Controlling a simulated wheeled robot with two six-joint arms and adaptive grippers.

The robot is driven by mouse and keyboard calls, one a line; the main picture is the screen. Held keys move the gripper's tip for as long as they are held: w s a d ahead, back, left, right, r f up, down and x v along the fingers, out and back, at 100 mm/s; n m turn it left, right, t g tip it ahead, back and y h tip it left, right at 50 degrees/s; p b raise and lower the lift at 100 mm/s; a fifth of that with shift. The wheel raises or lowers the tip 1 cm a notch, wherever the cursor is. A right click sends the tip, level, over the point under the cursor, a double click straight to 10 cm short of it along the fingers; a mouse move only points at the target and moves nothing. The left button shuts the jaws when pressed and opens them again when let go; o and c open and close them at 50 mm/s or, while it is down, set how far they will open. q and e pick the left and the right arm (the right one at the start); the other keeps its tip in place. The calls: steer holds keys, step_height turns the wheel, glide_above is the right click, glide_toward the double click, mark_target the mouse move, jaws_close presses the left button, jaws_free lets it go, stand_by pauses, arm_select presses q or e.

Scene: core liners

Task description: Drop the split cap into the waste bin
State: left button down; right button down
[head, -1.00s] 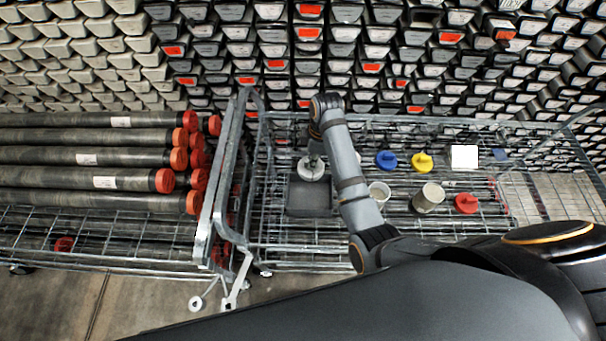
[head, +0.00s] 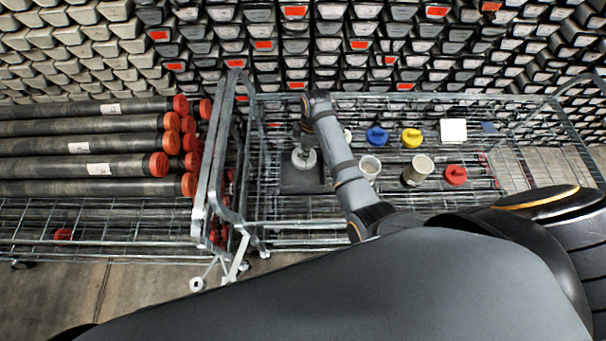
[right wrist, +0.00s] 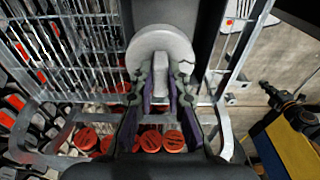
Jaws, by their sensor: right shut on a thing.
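The split cap, a pale grey disc (head: 304,158), is at the tip of my right gripper (head: 306,143) in the head view. In the right wrist view the fingers of my right gripper (right wrist: 161,88) are shut on the near edge of the cap (right wrist: 162,50). The waste bin, a dark grey square box (head: 303,184), stands on the wire cart, and the cap overlaps its far part in the head view. The height of the cap above the bin is hard to tell. My left gripper is not in view.
The wire cart (head: 400,222) also holds a white cup (head: 370,167), a beige cylinder (head: 417,170), blue (head: 377,137), yellow (head: 411,138) and red (head: 455,175) caps and a white box (head: 453,130). A cart of red-capped tubes (head: 85,147) stands left. Stacked trays fill the back.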

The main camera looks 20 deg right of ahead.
steer(key=c, duration=1.4)
jaws_free()
steer(key=shift+w, duration=0.1)
steer(key=shift+o, duration=0.7)
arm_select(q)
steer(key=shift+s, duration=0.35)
arm_select(e)
step_height(320, 180, up, 12)
steer(key=d, duration=0.1)
steer(key=shift+s+d, duration=0.2)
steer(key=shift+f, duration=0.1)
